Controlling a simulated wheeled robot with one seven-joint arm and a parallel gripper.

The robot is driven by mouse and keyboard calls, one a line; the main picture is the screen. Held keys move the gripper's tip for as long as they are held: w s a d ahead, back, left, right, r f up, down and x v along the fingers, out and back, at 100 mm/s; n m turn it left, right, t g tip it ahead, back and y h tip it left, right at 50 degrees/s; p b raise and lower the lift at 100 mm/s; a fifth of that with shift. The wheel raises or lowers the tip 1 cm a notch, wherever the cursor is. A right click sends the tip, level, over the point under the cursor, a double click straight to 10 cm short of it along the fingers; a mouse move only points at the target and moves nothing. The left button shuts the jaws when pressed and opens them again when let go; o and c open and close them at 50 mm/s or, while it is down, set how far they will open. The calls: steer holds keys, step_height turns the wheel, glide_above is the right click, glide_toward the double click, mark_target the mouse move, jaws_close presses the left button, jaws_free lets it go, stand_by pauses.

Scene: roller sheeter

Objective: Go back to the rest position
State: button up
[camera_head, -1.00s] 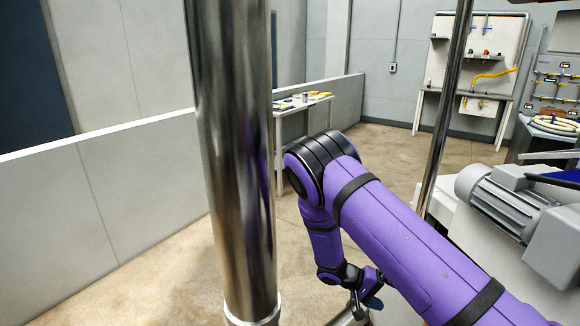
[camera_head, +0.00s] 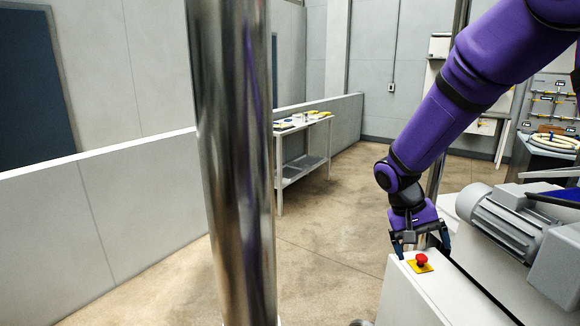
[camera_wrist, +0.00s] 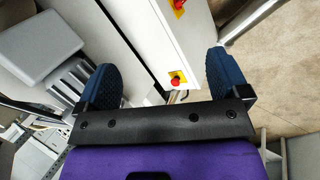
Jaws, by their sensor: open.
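My gripper (camera_head: 421,245) hangs at the end of my purple arm, just above and behind the white machine housing in the head view. Its two dark blue fingers are apart, and nothing shows between them in the wrist view (camera_wrist: 165,85). A red emergency button on a yellow plate (camera_head: 420,262) sits on top of the housing (camera_head: 440,295), close to the fingertips. I cannot tell whether a finger touches the housing.
A grey motor (camera_head: 510,215) stands right of my gripper. A table with papers and yellow items (camera_head: 300,125) is at the back, by a low grey wall (camera_head: 100,195). The floor (camera_head: 320,240) between is clear. A wall panel with hoses (camera_head: 555,100) is far right.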

steer(key=s+r+n+t+y, duration=0.1)
steer(key=s+r+t+y, duration=0.1)
steer(key=s+r, duration=0.7)
steer(key=s+d+r+n+t+y, duration=0.1)
steer(key=s+r+t+y, duration=0.1)
steer(key=s+r+t, duration=0.3)
steer(key=s+r, duration=0.4)
steer(key=s, duration=0.5)
steer(key=shift+d+r+n+y, duration=0.2)
steer(key=shift+d+n+y, duration=0.05)
steer(key=shift+n+y, duration=0.05)
